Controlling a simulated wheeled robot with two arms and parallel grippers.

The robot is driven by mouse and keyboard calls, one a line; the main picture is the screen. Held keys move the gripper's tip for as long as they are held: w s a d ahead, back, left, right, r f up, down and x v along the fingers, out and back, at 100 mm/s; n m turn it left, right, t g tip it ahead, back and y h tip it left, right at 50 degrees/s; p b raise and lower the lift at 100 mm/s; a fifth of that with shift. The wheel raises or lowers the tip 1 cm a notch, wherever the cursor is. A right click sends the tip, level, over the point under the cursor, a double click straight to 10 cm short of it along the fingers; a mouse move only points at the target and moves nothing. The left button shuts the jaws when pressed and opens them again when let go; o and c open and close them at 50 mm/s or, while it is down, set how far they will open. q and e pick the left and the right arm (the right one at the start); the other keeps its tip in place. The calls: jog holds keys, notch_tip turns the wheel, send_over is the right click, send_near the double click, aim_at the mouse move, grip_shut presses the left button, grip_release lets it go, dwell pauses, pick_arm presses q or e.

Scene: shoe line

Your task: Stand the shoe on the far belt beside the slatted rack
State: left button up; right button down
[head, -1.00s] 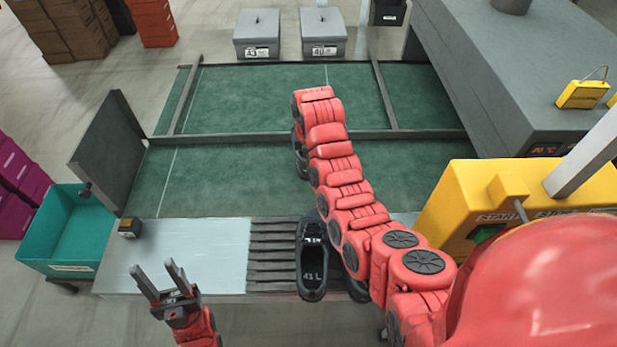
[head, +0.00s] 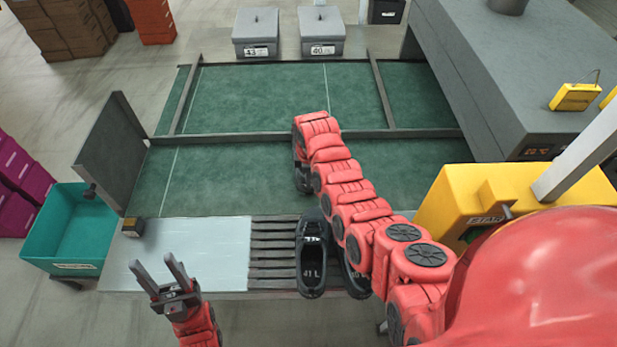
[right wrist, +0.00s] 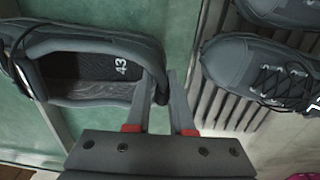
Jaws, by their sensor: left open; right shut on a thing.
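My right gripper (right wrist: 168,98) is shut on the heel of a dark shoe (right wrist: 45,65) marked 43, with its opening toward the wrist camera. In the head view this shoe (head: 301,172) shows beside the end of my right arm, which hides part of it, over the nearer green belt (head: 230,175). I cannot tell whether it touches the belt. The far green belt (head: 260,95) lies beyond a grey divider rail. The slatted rack (head: 272,254) is at the near edge. My left gripper (head: 158,282) is open and empty near the front metal plate.
A black shoe marked 41 L (head: 312,265) stands on the rack, with another shoe (head: 354,279) beside it, partly hidden by my arm. Grey boxes (head: 255,32) stand behind the far belt. A yellow machine (head: 460,200) is at right, a teal bin (head: 70,235) at left.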

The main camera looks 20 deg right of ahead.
jog(key=c, duration=0.8)
grip_release()
